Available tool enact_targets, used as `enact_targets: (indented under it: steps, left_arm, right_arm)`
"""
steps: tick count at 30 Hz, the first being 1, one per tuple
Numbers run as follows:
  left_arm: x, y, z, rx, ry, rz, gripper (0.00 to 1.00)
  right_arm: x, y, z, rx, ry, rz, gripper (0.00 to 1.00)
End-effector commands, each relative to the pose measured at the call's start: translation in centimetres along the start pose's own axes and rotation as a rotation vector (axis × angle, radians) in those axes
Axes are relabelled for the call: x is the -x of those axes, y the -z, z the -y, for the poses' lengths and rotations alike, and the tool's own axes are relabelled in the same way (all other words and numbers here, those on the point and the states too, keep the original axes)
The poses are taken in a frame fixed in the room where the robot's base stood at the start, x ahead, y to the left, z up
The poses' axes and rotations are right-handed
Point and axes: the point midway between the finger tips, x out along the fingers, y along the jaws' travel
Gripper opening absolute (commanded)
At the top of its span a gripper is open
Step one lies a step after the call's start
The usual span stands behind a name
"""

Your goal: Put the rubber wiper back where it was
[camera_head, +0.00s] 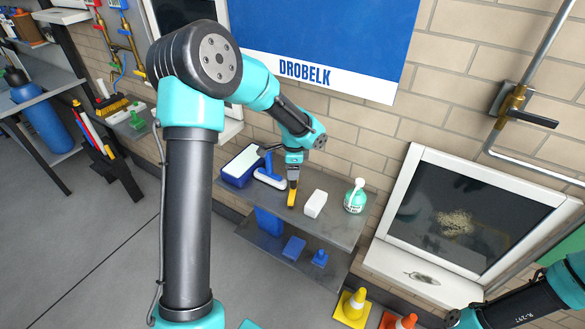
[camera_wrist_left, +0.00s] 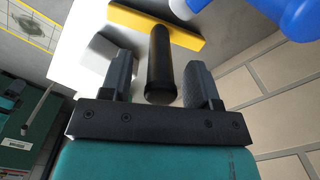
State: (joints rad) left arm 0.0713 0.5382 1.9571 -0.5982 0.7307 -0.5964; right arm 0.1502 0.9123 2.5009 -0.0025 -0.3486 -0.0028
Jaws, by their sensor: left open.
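The wiper, with a yellow bar (camera_wrist_left: 160,25) and a black handle (camera_wrist_left: 160,65), is at the grey shelf top (camera_head: 336,225). In the head view its yellow part (camera_head: 292,198) shows just below my left gripper (camera_head: 292,180). In the left wrist view my left gripper (camera_wrist_left: 160,88) is open, with the black handle between its fingers and narrow gaps on both sides. Whether the handle touches a finger, I cannot tell. My right gripper is not in view; only my right arm shows at the lower right.
A white block (camera_head: 315,204) and a green-labelled bottle (camera_head: 355,196) stand right of the wiper. A blue-and-white tool (camera_head: 271,178) and a blue tray (camera_head: 241,166) are at left. A window (camera_head: 430,222) with a pale smudge is at right.

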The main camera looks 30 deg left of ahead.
Motion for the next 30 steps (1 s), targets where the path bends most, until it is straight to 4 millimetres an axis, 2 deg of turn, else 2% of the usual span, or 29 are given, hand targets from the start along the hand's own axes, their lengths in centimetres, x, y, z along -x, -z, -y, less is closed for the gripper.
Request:
enact_targets:
  steps: [8,21,25,30]
  left_arm:
    - [2.6,0.1,0.1,0.0,0.004,-0.002,0.56]
    - [10.4,0.1,0.0,0.0,0.003,-0.003,0.56]
    - [11.7,0.0,0.0,-0.001,0.002,-0.001,0.56]
    - [12.2,0.0,0.0,0.0,0.0,0.0,0.56]
  right_arm:
    - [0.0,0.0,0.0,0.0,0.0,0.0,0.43]
    - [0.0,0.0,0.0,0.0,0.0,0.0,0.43]
    - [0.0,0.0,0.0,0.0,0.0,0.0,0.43]
    - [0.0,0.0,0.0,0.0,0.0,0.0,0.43]
